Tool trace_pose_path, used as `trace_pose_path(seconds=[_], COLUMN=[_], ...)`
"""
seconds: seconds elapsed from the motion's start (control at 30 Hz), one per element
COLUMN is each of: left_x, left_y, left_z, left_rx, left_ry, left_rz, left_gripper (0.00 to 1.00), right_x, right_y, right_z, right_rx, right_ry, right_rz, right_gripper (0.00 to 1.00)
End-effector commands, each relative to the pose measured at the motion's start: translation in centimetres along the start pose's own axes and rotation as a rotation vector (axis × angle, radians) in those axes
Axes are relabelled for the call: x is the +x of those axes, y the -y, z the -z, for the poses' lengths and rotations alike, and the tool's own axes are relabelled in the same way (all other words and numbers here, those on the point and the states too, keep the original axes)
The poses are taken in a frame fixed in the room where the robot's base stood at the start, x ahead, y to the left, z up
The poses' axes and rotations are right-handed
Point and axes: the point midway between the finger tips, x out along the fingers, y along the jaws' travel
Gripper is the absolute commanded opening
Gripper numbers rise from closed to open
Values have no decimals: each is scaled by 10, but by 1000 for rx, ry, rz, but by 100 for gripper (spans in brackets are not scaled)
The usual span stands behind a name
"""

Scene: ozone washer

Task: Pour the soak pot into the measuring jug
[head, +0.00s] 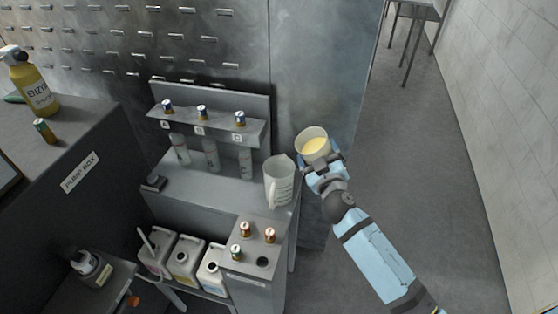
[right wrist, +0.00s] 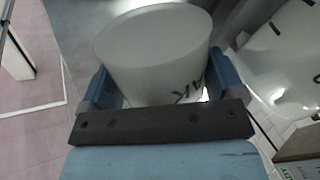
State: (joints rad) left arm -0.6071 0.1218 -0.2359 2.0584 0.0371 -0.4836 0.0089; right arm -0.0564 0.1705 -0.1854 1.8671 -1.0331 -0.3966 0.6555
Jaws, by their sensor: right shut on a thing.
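The soak pot (head: 313,133) is a pale cup with yellow liquid inside. My right gripper (head: 322,168) is shut on it and holds it up, to the right of the measuring jug (head: 278,184). In the right wrist view the pot (right wrist: 150,50) sits between the blue fingers of the gripper (right wrist: 165,90), with part of its dark lettering showing. The jug is clear with markings and stands upright on the right end of the grey bench. Part of a pale marked vessel, likely the jug (right wrist: 285,50), shows at the right of the wrist view. My left gripper is not in view.
White canisters (head: 186,258) and a box with batteries (head: 252,262) sit lower in front.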

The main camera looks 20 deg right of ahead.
Motion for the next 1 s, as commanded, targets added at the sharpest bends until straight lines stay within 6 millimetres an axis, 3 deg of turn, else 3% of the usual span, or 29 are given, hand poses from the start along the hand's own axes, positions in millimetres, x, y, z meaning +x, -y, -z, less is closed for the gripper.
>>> trace_pose_path(seconds=[1.0], left_x=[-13], left_y=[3], left_z=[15], left_rx=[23], left_ry=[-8], left_rz=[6], left_gripper=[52], right_x=[0], right_y=[-1], right_z=[25], right_rx=[-134], right_ry=[-14], right_rz=[-1], right_gripper=[60])
